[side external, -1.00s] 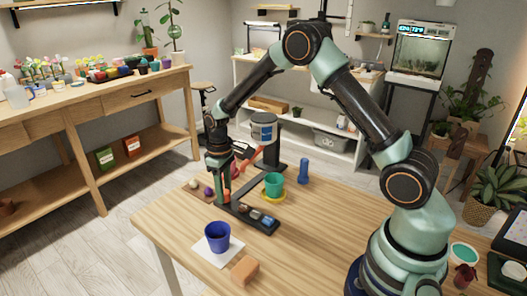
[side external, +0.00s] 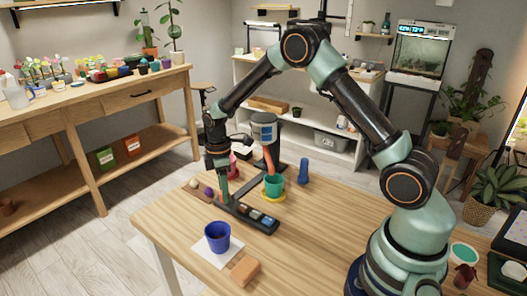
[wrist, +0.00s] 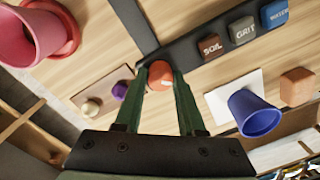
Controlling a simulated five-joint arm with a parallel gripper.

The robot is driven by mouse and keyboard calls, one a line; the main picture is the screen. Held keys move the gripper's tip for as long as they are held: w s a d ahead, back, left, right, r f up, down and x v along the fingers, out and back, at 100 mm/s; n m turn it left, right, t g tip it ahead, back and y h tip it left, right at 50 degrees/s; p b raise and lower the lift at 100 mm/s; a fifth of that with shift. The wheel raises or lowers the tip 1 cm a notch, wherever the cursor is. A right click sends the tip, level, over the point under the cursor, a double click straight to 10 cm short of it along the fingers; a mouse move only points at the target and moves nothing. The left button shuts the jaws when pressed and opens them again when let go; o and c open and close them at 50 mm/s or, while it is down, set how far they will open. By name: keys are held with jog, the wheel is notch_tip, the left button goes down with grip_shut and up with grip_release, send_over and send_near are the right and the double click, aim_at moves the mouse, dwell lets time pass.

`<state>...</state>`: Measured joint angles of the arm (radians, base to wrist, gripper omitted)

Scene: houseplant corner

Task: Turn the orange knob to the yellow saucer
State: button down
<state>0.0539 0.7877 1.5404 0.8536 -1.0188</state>
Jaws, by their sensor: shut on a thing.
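The orange knob (wrist: 160,75) sits on a black panel (side external: 262,229). My gripper (wrist: 160,80) points down over it, and its two fingers are shut on the knob's sides. In the side view my gripper (side external: 223,197) is at the panel's left end and hides most of the knob. The yellow saucer (side external: 265,197) lies on the table behind the panel with a green pot (side external: 273,187) standing on it. An orange spout (side external: 269,160) slants down from a grey hopper (side external: 264,130), its lower end at the green pot's mouth.
The panel has SOIL (wrist: 210,47), GRIT (wrist: 241,31) and WATER (wrist: 274,13) buttons. A red pot (wrist: 28,35) stands on a red saucer (wrist: 70,28). A blue pot (side external: 217,237) stands on a white square (side external: 231,250) near an orange-brown block (side external: 244,270). A blue cylinder (side external: 303,171) stands behind.

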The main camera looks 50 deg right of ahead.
jog(key=shift+d+n, duration=0.15)
jog(key=shift+n, duration=0.25)
jog(key=c, duration=0.5)
grip_release()
notch_tip(320, 180, up, 12)
jog(key=shift+w, duration=0.3)
jog(key=shift+r, duration=0.15)
